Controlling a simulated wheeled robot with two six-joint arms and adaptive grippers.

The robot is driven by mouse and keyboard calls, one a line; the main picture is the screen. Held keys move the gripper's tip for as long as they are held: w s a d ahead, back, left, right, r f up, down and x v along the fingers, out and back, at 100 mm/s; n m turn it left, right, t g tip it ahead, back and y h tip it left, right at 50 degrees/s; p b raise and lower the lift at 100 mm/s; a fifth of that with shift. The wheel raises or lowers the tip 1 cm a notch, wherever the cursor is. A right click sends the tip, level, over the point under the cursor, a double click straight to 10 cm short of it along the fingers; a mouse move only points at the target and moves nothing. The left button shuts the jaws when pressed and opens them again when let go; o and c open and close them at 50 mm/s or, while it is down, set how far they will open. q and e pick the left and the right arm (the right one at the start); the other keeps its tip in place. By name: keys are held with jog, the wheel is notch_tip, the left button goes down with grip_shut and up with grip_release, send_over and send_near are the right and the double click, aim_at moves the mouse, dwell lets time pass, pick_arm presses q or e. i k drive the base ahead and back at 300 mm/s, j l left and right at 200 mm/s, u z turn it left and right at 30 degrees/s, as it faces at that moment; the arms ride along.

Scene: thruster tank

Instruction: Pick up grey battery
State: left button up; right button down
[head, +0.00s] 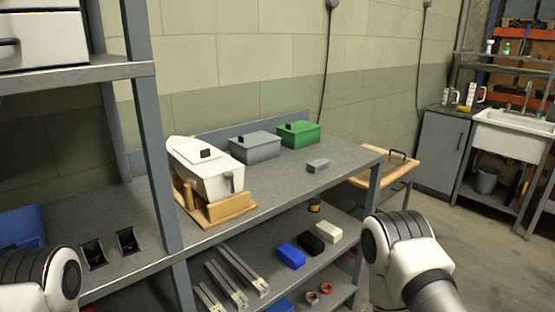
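A small grey block (318,165), which looks like the grey battery, lies flat on the grey workbench top (285,183) near its right end. It stands apart from the boxes behind it, and nothing touches or covers it. Only links of my two arms show, at the bottom left and the lower right. Both my grippers are outside the picture.
A grey box (255,148) and a green box (298,134) stand behind the block. A white boat-shaped hull (212,178) sits in a wooden cradle at left. Blue (291,256), black (311,243) and white (328,231) blocks lie on the lower shelf.

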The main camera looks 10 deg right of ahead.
aim_at(317, 165)
jog(key=i+l+u, duration=0.1)
jog(key=l, duration=0.5)
jog(key=i+l+u, duration=0.1)
jog(key=i+l, duration=0.15)
jog(key=l, duration=0.4)
jog(key=i+l+u, duration=0.15)
jog(key=l, duration=0.5)
jog(key=i+l+u, duration=0.1)
jog(key=l, duration=0.5)
jog(key=i+l+u, duration=0.1)
jog(key=l, duration=0.6)
